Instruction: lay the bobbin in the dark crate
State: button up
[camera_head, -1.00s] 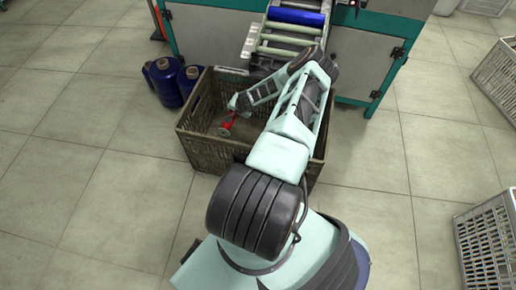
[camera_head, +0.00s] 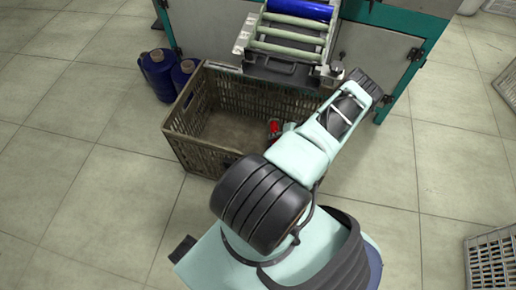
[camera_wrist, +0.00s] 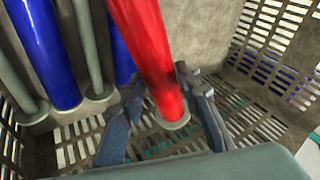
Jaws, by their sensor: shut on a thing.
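The red bobbin (camera_wrist: 150,45) is between the two fingers of my gripper (camera_wrist: 160,82), which is shut on it. A pale round flange shows at its near end in the wrist view. In the head view only a small red part of the bobbin (camera_head: 274,127) shows, over the right part of the dark crate (camera_head: 180,143). My arm hides most of the gripper there. Slotted crate walls (camera_wrist: 265,125) surround the bobbin in the wrist view. I cannot tell whether the bobbin touches the crate floor.
The crate's left floor is bare. A roller chute (camera_head: 290,45) with a blue bobbin (camera_head: 300,10) stands behind. Blue spools (camera_head: 158,75) stand left; a pale crate (camera_head: 492,262) stands right.

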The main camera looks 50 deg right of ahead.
jog(key=shift+s+d+f, duration=0.1)
jog(key=shift+f, duration=0.15)
jog(key=w+a+f+b, duration=0.2)
jog(key=w+a+f, duration=0.2)
jog(key=w, duration=0.3)
jog(key=b, duration=0.4)
send_near(245, 148)
jog(key=shift+w+d+r, duration=0.15)
jog(key=shift+w+r, duration=0.25)
jog(key=shift+w, duration=0.35)
jog(key=shift+w+f, duration=0.15)
jog(key=shift+f, duration=0.05)
jog(key=f, duration=0.1)
jog(key=f+b, duration=0.2)
jog(key=shift+w+f, duration=0.25)
jog(key=shift+f, duration=0.1)
jog(key=shift+r, duration=0.1)
